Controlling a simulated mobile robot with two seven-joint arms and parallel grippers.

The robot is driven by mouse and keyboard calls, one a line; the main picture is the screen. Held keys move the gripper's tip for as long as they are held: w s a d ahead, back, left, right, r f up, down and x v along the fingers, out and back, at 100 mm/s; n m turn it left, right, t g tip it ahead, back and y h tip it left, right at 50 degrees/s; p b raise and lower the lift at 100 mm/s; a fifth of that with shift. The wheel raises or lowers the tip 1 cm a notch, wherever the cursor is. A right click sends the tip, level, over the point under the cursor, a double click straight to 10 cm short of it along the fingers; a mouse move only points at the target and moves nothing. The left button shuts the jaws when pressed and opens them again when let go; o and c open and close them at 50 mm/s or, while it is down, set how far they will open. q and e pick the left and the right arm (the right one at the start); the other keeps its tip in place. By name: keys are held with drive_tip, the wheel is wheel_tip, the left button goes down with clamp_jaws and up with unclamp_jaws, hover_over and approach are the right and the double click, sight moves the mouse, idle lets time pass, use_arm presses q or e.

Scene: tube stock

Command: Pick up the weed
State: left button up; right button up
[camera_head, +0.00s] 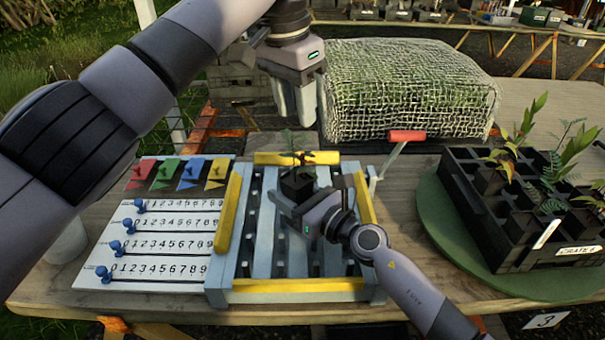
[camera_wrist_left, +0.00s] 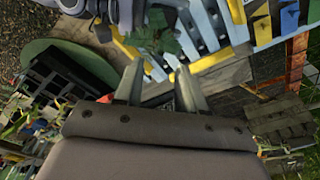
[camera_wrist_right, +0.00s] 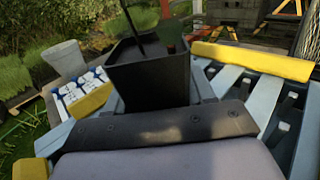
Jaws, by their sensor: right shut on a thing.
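My right gripper (camera_head: 298,203) is shut on a small black pot (camera_head: 297,184) and holds it over the slatted rack (camera_head: 262,250). The pot fills the middle of the right wrist view (camera_wrist_right: 148,82), with a thin dark stem (camera_wrist_right: 132,25) rising from it. A small plant (camera_head: 292,143) with green and orange-brown leaves stands in the pot. I cannot tell which growth is the weed. My left gripper (camera_head: 296,112) is open and empty, above and behind the plant. In the left wrist view its fingers (camera_wrist_left: 160,88) are apart, with green leaves (camera_wrist_left: 155,38) beyond them.
A black crate (camera_head: 530,228) of plants stands on a green round board (camera_head: 447,235) at right. A netted block (camera_head: 405,90) is behind. A red-handled tool (camera_head: 406,136) stands beside the rack. A number board (camera_head: 150,240) with blue pegs lies left.

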use_arm(q)
hover_over(302, 154)
drive_tip(key=f, duration=0.5)
drive_tip(key=shift+s+a, duration=0.25)
drive_tip(key=shift+a, duration=0.1)
drive_tip(key=shift+w+d+f, duration=0.1)
drive_tip(key=shift+d+f, duration=0.05)
drive_tip(key=shift+f, duration=0.9)
drive_tip(key=shift+w+d+f, duration=0.1)
drive_tip(key=shift+f, duration=1)
drive_tip(key=shift+w+d+f, duration=0.1)
drive_tip(key=shift+d+f, duration=0.05)
drive_tip(key=shift+f, duration=0.9)
clamp_jaws()
